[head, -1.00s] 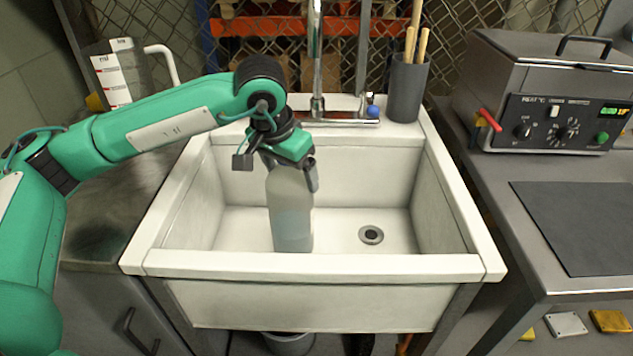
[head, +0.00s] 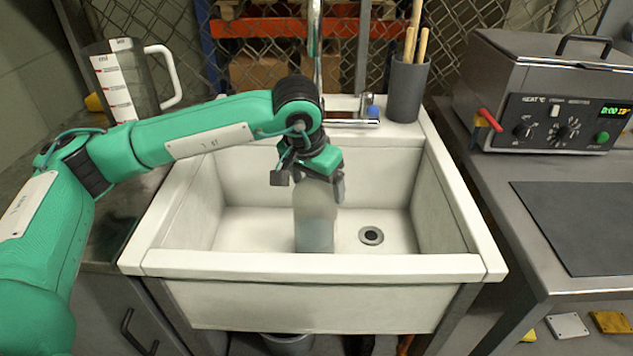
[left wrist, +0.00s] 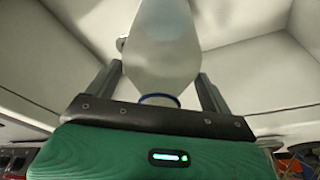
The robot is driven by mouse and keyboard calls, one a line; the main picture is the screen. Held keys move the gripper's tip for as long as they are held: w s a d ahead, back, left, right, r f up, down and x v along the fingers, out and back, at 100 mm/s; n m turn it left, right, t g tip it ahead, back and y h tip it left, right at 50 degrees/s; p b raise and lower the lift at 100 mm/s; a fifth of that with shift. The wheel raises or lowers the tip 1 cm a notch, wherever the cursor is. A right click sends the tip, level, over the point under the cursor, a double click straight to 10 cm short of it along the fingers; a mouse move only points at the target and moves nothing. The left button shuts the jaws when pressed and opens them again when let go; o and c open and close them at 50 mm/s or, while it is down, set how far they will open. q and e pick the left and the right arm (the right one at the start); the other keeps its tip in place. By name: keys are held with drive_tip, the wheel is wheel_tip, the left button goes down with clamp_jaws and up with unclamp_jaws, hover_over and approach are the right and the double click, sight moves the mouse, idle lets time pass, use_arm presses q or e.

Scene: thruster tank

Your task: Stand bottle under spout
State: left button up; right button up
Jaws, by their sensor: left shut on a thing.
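A pale translucent bottle (head: 315,215) is upright inside the white sink (head: 255,265), left of the drain (head: 371,236). My left gripper (head: 318,182) is shut on the bottle near its top. In the left wrist view the bottle (left wrist: 160,45) lies between the two fingers (left wrist: 160,90), with a blue ring near its neck. The spout (head: 317,50) comes down behind my left arm; its lower part is hidden. Whether the bottle touches the sink floor, I cannot tell. My right gripper is not in view.
A blue-marked tap (head: 372,110) and a grey holder (head: 407,100) with wooden handles stand on the sink's back ledge. A measuring jug (head: 125,85) stands at the left. A heater box (head: 550,95) stands at the right. The right side of the basin is clear.

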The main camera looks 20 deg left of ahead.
use_arm(q)
drive_tip(key=o, duration=1.9)
drive_tip(key=shift+f, duration=0.1)
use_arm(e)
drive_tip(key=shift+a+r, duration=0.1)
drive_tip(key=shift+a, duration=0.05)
use_arm(q)
drive_tip(key=shift+r, duration=0.2)
drive_tip(key=p+v, duration=0.1)
drive_tip(key=v, duration=1)
drive_tip(key=shift+s+r, duration=0.2)
drive_tip(key=shift+r, duration=0.25)
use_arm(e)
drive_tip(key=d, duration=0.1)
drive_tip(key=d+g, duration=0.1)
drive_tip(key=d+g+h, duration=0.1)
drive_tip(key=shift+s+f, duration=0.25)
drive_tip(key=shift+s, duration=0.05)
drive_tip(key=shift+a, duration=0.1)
